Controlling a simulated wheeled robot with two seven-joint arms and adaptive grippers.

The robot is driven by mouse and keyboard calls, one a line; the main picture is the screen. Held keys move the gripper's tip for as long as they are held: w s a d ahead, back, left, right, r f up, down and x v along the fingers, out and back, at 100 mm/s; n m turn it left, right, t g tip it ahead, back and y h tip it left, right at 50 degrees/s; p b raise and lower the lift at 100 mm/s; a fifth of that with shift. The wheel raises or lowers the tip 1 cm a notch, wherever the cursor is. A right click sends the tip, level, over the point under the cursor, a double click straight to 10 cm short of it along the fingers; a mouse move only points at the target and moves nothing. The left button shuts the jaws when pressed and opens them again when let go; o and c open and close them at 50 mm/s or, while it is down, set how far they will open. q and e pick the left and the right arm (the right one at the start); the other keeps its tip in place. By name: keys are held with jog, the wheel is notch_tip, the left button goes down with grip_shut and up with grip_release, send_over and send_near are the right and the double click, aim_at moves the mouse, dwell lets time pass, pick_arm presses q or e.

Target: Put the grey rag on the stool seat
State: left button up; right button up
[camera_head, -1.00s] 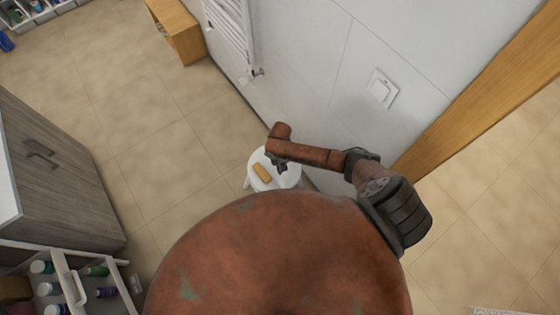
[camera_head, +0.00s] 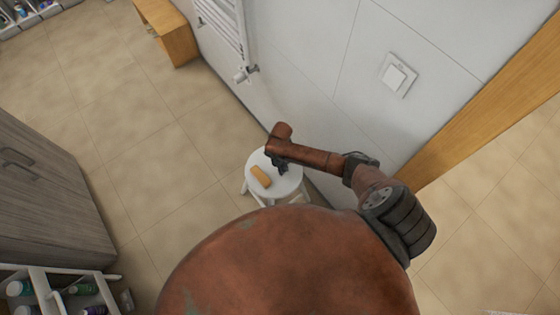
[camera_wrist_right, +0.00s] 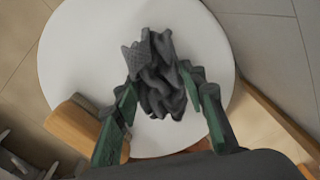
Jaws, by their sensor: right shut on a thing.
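The grey rag (camera_wrist_right: 160,80) is a crumpled dark bundle between the fingers of my right gripper (camera_wrist_right: 163,97) in the right wrist view. The right gripper is shut on it, above the round white stool seat (camera_wrist_right: 75,50). In the head view the right gripper (camera_head: 280,163) is over the stool seat (camera_head: 288,187), at its back part. I cannot tell whether the rag touches the seat. My left gripper is not in view.
The tiled wall (camera_head: 310,110) with a white radiator (camera_head: 224,25) is close behind the stool. A cart with bottles (camera_head: 50,291) stands at lower left. Floor left of the stool is clear.

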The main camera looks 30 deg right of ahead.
jog(key=shift+f, duration=0.1)
jog(key=o, duration=0.8)
jog(key=shift+c, duration=0.2)
jog(key=shift+r, duration=0.25)
notch_tip(320, 180, up, 12)
jog(key=p, duration=0.3)
jog(key=shift+p, duration=0.4)
jog(key=shift+f, duration=0.1)
